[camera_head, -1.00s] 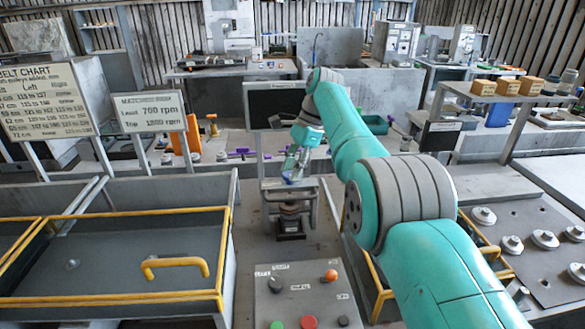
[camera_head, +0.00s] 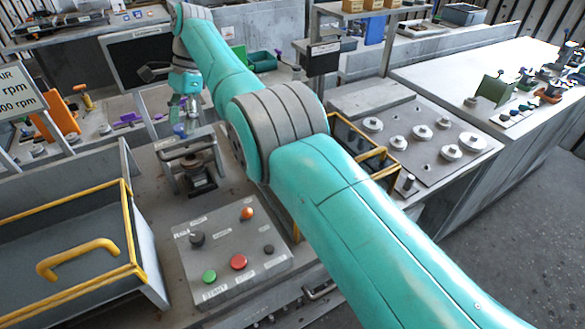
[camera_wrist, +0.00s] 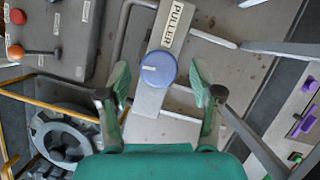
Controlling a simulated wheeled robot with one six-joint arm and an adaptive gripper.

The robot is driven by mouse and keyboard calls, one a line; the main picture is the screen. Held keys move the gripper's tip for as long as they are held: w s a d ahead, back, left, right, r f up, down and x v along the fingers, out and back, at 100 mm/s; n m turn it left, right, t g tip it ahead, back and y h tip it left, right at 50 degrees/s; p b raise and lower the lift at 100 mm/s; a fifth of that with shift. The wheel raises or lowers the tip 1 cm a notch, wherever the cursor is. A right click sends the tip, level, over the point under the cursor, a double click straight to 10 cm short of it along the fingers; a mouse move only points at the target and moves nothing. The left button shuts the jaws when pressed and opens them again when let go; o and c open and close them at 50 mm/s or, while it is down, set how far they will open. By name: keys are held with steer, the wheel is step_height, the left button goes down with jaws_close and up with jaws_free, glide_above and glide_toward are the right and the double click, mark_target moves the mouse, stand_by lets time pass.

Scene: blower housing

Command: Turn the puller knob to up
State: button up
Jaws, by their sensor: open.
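The puller knob (camera_wrist: 159,69) is round and blue, with a short white mark on its left side in the wrist view. It sits on a grey plate beside a label (camera_wrist: 175,25) that reads PULLER. My gripper (camera_wrist: 158,78) is open, one green finger on each side of the knob, with gaps showing between fingers and knob. I cannot tell how far above the knob the fingertips are. In the head view my gripper (camera_head: 186,124) hangs over the small metal puller frame (camera_head: 193,160); the knob is not clearly visible there.
A control panel (camera_head: 217,283) with red and green buttons stands in front of the puller. A yellow-railed bin (camera_head: 60,235) is on the left. A plate with several round metal pieces (camera_head: 410,160) is on the right. Grey bars (camera_wrist: 250,45) run close to the knob.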

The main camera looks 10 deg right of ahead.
steer(key=shift+f+m, duration=0.1)
steer(key=shift+m, duration=0.5)
